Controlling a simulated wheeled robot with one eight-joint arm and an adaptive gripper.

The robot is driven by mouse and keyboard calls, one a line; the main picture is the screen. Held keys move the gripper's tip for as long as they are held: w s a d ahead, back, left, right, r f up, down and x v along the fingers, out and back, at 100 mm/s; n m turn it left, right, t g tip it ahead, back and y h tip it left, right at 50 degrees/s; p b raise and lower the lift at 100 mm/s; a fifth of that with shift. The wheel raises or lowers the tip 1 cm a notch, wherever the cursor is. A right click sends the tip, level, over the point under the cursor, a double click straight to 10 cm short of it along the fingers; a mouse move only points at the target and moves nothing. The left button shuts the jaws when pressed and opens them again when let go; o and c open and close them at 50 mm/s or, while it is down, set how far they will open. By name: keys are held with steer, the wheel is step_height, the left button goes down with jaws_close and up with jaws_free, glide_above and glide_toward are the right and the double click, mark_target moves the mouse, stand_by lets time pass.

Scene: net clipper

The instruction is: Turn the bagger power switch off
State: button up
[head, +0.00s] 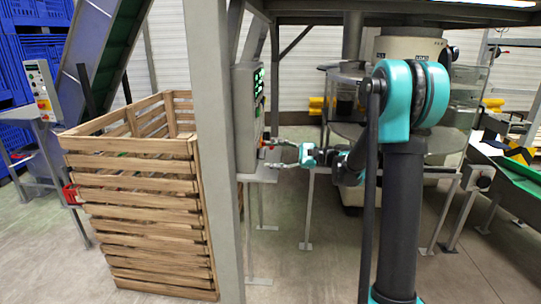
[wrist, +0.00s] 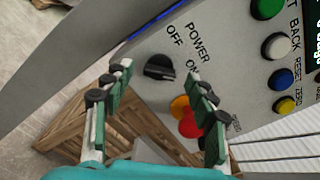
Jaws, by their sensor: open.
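The bagger power switch (wrist: 158,67) is a black rotary knob on a grey control panel (wrist: 225,60) in the wrist view. The words POWER, OFF and ON are printed beside it; I cannot tell for certain which mark it points to. My gripper (wrist: 153,90) is open, its two green-padded fingers on either side of the line to the knob, with nothing between them. The knob is ahead of the fingertips, apart from them. In the head view my gripper (head: 272,154) is at the lower side of the panel box (head: 247,105); the knob cannot be made out there.
A red button on a yellow base (wrist: 187,121) sits close to the right finger. Green, blue and yellow buttons (wrist: 275,46) line the panel's right. In the head view a grey post (head: 212,130) and a wooden crate (head: 145,210) stand left of the panel.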

steer(key=shift+a, duration=0.35)
steer(key=shift+c, duration=0.6)
steer(key=c, duration=1)
steer(key=shift+c, duration=0.2)
steer(key=shift+n, duration=0.4)
steer(key=shift+f+n, duration=0.2)
steer(key=shift+n, duration=8.3)
